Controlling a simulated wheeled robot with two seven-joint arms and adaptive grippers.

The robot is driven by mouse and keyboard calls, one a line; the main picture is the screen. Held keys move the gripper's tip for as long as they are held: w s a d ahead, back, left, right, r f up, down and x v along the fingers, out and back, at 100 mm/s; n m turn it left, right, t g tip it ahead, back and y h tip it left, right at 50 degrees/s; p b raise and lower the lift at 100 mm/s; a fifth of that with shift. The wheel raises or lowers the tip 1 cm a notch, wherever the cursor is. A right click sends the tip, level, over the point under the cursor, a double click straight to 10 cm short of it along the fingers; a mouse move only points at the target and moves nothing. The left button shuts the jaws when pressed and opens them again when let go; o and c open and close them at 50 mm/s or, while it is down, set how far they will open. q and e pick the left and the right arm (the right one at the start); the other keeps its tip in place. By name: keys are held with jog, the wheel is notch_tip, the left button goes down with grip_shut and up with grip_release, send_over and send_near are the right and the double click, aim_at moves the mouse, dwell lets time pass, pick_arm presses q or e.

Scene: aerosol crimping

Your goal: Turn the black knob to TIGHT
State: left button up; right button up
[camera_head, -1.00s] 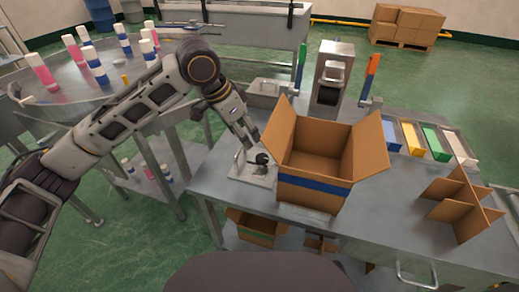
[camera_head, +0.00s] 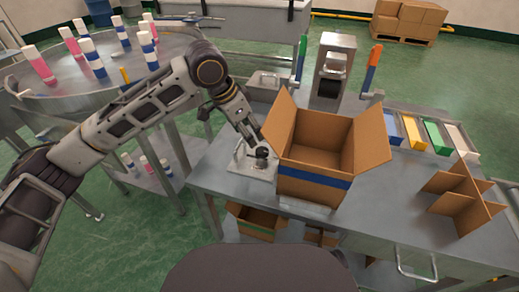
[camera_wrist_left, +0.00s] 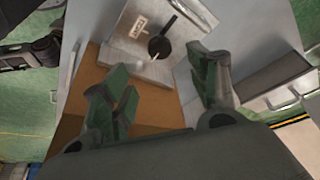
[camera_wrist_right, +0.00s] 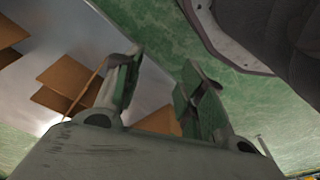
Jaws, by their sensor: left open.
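The black knob (camera_wrist_left: 162,46) sits on a pale metal plate (camera_wrist_left: 128,48) and has a light pointer line. A small white label (camera_wrist_left: 138,26) with red writing lies beside it; the writing is too small to read. In the head view the knob (camera_head: 262,153) is just left of the open carton, close to my left gripper (camera_head: 252,142). In the left wrist view my left gripper (camera_wrist_left: 167,82) is open, its fingers apart and nothing between them, with the knob beyond the fingertips. My right gripper (camera_wrist_right: 160,82) is open and empty in its wrist view.
The open cardboard box (camera_head: 315,185) with a blue band stands right beside the plate. A cardboard divider (camera_head: 462,200) and coloured bins (camera_head: 435,138) are farther right on the metal bench (camera_head: 375,215). A round table (camera_head: 60,92) with several cans stands at left.

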aim_at(261, 151)
pick_arm(q)
jog(key=b+x, duration=0.2)
jog(key=x, duration=0.6)
jog(key=shift+f, duration=0.25)
jog(key=shift+x, duration=0.95)
pick_arm(e)
jog(key=shift+t, duration=0.3)
jog(key=shift+w+a+r, duration=0.15)
jog(key=shift+w+r, duration=0.05)
jog(key=shift+r, duration=0.55)
jog(key=shift+w+a+r, duration=0.2)
jog(key=shift+r, duration=0.6)
jog(key=shift+w+a+r, duration=0.15)
jog(key=shift+w+r, duration=0.05)
jog(key=shift+r, duration=0.55)
pick_arm(q)
jog(key=c, duration=1)
pick_arm(e)
jog(key=shift+s+f, duration=0.1)
jog(key=shift+s, duration=0.2)
